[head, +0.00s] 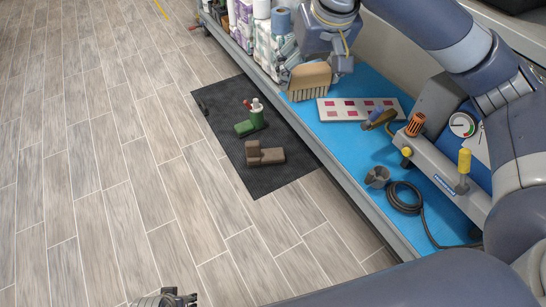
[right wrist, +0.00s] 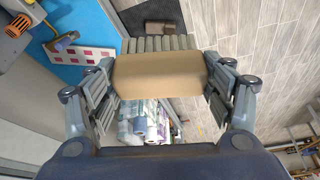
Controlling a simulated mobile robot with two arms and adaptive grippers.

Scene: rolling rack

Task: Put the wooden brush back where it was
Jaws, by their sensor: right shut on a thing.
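The wooden brush (head: 309,76) has a tan block and a row of pale bristles. My right gripper (head: 330,50) is shut on it, above the blue surface (head: 345,150) of the rack near its left edge. In the right wrist view the brush's block (right wrist: 158,77) sits between the two fingers of my right gripper (right wrist: 160,88), with its bristles pointing to the top of the picture. Whether the brush touches the surface is unclear. My left gripper (head: 165,299) shows only in part at the bottom edge, away from the rack.
A card with pink squares (head: 358,110) lies beside the brush. Paper rolls (head: 281,22) stand behind it. An orange-handled tool (head: 415,124), a yellow-handled tool (head: 464,160) and a black cable (head: 405,198) are nearer. A dark floor mat (head: 215,105) holds brown and green items.

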